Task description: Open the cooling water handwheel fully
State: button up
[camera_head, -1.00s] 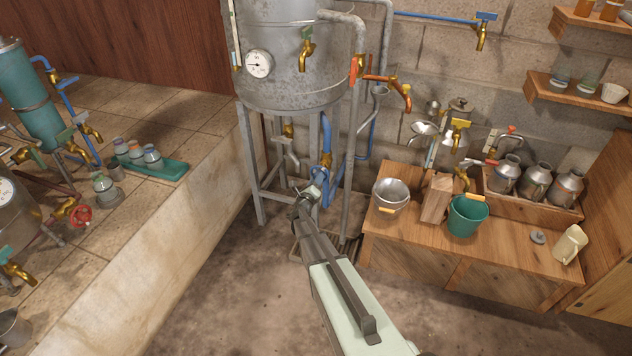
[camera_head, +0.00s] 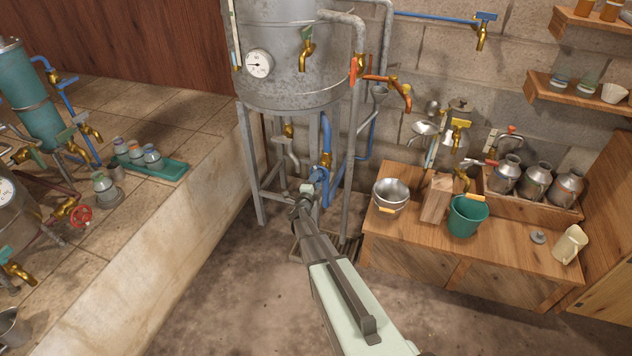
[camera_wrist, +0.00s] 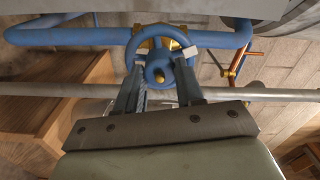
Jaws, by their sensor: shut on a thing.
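The blue cooling water handwheel (camera_wrist: 132,50) sits on a brass valve (camera_wrist: 153,43) in a blue pipe (camera_wrist: 80,38), seen in the wrist view. In the head view the handwheel (camera_head: 319,175) is low under the grey tank, partly hidden by my gripper (camera_head: 307,187). In the wrist view my gripper (camera_wrist: 158,78) reaches the near lower part of the wheel. Its two fingers are shut on the wheel, one on each side of the hub. A pale mark (camera_wrist: 190,51) shows on the wheel's right rim.
The grey tank (camera_head: 290,80) stands on metal legs (camera_head: 256,180) around the wheel. A thin grey pipe (camera_wrist: 50,89) crosses the wrist view behind the fingers. A wooden bench (camera_head: 400,240) stands right; a stone ledge (camera_head: 160,240) is left.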

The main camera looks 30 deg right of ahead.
jog(key=n, duration=3)
jog(key=shift+n, duration=0.3)
jog(key=shift+n, duration=0.3)
jog(key=o, duration=1)
jog(key=shift+o, duration=0.2)
